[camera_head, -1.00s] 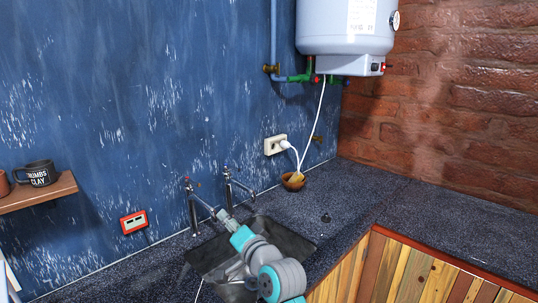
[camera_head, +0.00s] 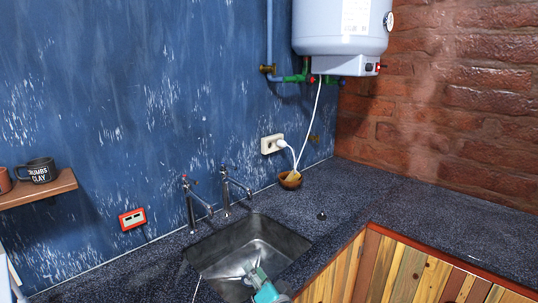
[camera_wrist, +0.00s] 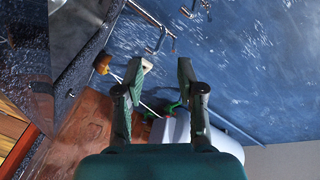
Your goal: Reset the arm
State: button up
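My gripper (camera_wrist: 160,72) shows in the wrist view with its two fingers apart and nothing between the tips. In the head view, part of my teal and grey arm (camera_head: 264,289) shows at the bottom edge, over the front of the sink (camera_head: 215,252). The gripper's fingertips cannot be made out in the head view. The wrist view looks past the fingers at the blue wall, the taps and the water heater.
Two taps (camera_head: 190,205) stand behind the sink. A wooden bowl (camera_head: 290,180) sits by the wall under a socket (camera_head: 272,143). A white water heater (camera_head: 342,30) hangs above. A shelf (camera_head: 40,193) holds mugs at left. The right-hand counter (camera_head: 450,222) is mostly clear.

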jog(key=s+d+f+h, duration=0.2)
jog(key=s+d+f, duration=0.35)
jog(key=s, duration=0.35)
jog(key=s+d+f+n+h, duration=0.1)
jog(key=s+d+f, duration=0.45)
jog(key=s, duration=0.25)
jog(key=s+d+f+h, duration=0.2)
jog(key=s+d+f, duration=0.3)
jog(key=s+f, duration=0.3)
jog(key=s+d+r+n+h, duration=0.1)
jog(key=s+d+r, duration=0.1)
jog(key=s, duration=0.7)
jog(key=s+d+r+n+h, duration=0.1)
jog(key=s+d+r, duration=0.1)
jog(key=s, duration=0.7)
jog(key=s+d+r+n, duration=0.1)
jog(key=s+d+r, duration=0.1)
jog(key=s, duration=0.8)
jog(key=shift+r+n+g+h, duration=0.3)
jog(key=shift+r+g+h, duration=0.1)
jog(key=shift+r, duration=0.5)
